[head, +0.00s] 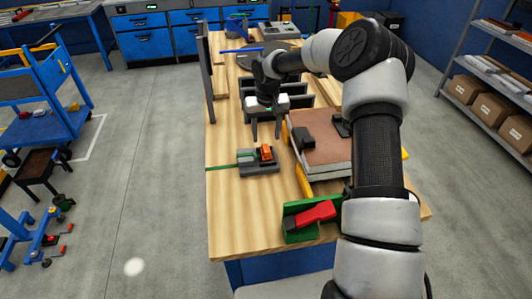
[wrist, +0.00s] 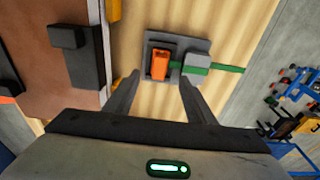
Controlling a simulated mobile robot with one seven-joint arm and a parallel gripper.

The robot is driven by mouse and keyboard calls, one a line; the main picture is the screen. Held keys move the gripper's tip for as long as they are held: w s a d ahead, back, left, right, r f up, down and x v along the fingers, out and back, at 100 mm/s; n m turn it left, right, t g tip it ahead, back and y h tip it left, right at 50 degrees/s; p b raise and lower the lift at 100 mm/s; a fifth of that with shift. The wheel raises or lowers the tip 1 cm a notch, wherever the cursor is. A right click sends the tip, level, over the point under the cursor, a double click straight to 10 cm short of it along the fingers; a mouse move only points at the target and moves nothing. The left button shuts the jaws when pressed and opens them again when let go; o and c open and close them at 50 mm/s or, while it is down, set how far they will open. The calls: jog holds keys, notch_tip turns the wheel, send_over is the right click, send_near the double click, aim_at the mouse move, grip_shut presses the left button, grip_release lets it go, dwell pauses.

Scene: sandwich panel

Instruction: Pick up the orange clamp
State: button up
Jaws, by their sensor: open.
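The orange clamp (head: 265,152) sits on a dark grey base plate (head: 262,171) on the wooden workbench (head: 231,221). In the wrist view the orange clamp (wrist: 160,65) lies ahead of my fingertips, between their lines and nearer the left finger. A light grey block (wrist: 196,66) with a green strip sits beside it on the same plate. My gripper (head: 267,139) is open and empty, pointing down above and just behind the clamp in the head view. It also shows in the wrist view (wrist: 160,78), with both dark fingers apart.
A brown-topped panel (head: 334,150) with dark blocks on it lies to the right of the clamp. A green tray (head: 293,233) holding a red tool (head: 314,215) stands at the front. Dark upright dividers stand behind my gripper. The bench's front left is clear.

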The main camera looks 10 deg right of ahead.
aim_at(266, 148)
jog(key=shift+w+f+p, duration=0.25)
jog(key=shift+f+p, duration=0.05)
jog(key=shift+f, duration=1.7)
jog(key=shift+w+f+p, duration=0.2)
jog(key=shift+f+p, duration=0.05)
jog(key=shift+f, duration=1.7)
jog(key=c, duration=1.2)
jog(key=shift+r+p, duration=0.95)
jog(key=shift+r, duration=6.6)
